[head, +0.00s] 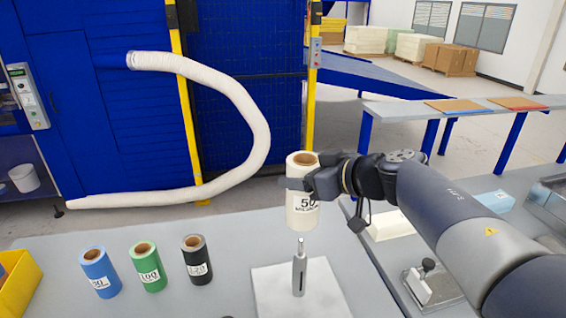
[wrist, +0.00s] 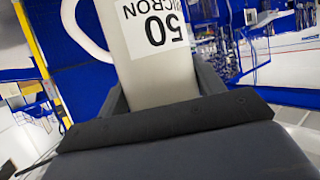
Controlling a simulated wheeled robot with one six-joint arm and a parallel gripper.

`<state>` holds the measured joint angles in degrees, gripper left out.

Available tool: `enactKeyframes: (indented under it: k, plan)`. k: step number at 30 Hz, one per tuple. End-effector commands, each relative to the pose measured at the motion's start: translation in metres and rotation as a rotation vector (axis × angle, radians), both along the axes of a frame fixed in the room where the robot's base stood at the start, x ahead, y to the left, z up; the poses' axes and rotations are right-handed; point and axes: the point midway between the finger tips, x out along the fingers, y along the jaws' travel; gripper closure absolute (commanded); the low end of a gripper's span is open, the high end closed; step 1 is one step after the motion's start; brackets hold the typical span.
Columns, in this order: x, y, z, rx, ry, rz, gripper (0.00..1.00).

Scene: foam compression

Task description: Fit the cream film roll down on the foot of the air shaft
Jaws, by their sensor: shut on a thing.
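The cream film roll (head: 303,212) with a "50 micron" label is upright in my gripper (head: 296,184), which is shut on it. In the wrist view the roll (wrist: 152,75) fills the space between the fingers, its label facing the camera. The roll hangs over the air shaft (head: 299,272), a grey metal post with a narrow tip. The shaft stands upright on a pale square plate (head: 268,296). The roll's lower end appears a little above the shaft's tip, with a small gap between them. The roll's underside is hidden.
Blue (head: 100,271), green (head: 148,267) and black (head: 196,260) rolls stand in a row on the grey table (head: 225,230) at left. A yellow bin (head: 20,285) is at the left edge. A metal clamp fixture (head: 432,285) and a cream block (head: 389,225) lie to the right.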

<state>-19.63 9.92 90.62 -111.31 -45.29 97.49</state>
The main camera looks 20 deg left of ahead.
Motion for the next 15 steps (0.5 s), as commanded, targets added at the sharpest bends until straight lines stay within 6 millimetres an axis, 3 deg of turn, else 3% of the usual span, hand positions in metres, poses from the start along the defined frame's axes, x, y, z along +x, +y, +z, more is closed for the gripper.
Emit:
enactKeyframes:
  k: [5, 15]
  plan:
    - [-0.001, 0.0, 0.001, 0.001, 0.001, -0.003, 0.7]
    - [-0.001, 0.0, -0.025, 0.001, 0.003, -0.003, 0.7]
